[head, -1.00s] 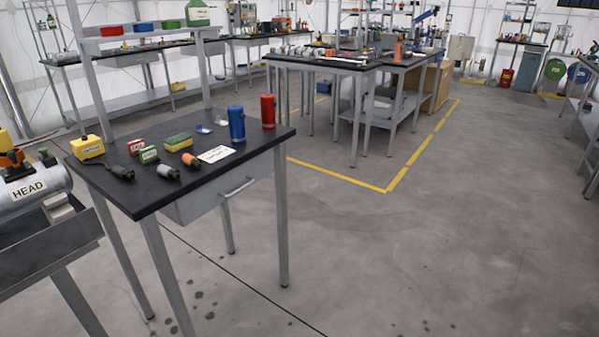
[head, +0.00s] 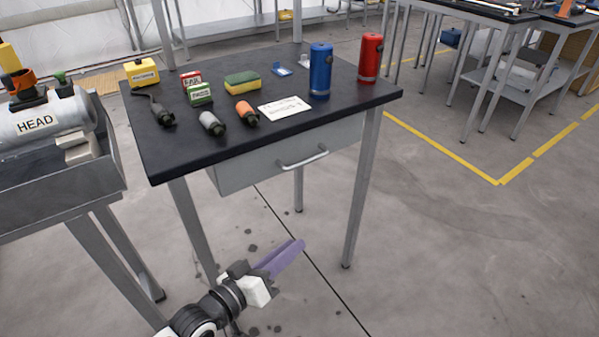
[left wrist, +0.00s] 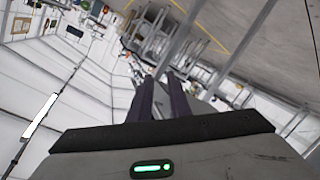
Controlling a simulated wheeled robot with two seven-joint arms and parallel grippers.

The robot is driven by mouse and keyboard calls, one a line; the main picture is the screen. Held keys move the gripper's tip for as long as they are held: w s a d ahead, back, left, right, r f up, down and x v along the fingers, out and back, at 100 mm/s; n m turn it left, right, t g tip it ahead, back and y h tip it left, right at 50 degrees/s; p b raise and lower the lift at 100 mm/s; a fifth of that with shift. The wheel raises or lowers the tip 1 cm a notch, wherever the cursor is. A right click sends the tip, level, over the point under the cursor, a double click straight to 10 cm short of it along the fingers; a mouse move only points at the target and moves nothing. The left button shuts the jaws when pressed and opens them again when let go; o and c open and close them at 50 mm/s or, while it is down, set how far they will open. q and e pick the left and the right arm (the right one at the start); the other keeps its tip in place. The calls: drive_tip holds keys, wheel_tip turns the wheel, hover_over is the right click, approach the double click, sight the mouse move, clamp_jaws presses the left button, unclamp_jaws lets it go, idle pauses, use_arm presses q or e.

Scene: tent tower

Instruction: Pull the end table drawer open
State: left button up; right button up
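The end table (head: 150,140) has a dark top and grey metal legs. Its light grey drawer (head: 240,170) sits under the top and looks shut, its front flush below the edge. A silver bar handle (head: 303,158) is fixed on the drawer front. My left gripper (head: 296,244) has purple fingers and is below and in front of the drawer, clear of the handle. The fingers also show in the left wrist view (left wrist: 158,82), with a narrow gap and nothing between them. The drawer does not show clearly there. My right gripper is not in view.
On the tabletop stand a blue bottle (head: 320,72), a red bottle (head: 369,58), a white card (head: 284,108), a sponge (head: 242,84) and several small items. A grey cart (head: 60,195) with a cylinder labelled HEAD stands at left. The floor right of the table is clear.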

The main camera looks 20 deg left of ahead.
sight(306, 160)
use_arm(q)
drive_tip(key=w+a+r+n+t+b, duration=0.3)
drive_tip(key=w+a+r+n+t, duration=0.15)
drive_tip(key=w+r, duration=0.4)
drive_tip(key=shift+h, duration=0.4)
drive_tip(key=x, duration=0.7)
drive_tip(key=shift+w+r, duration=0.15)
drive_tip(key=shift+w, duration=0.1)
drive_tip(key=shift+w+d+r, duration=0.15)
drive_tip(key=shift+w+d, duration=0.2)
drive_tip(key=shift+w, duration=0.3)
clamp_jaws()
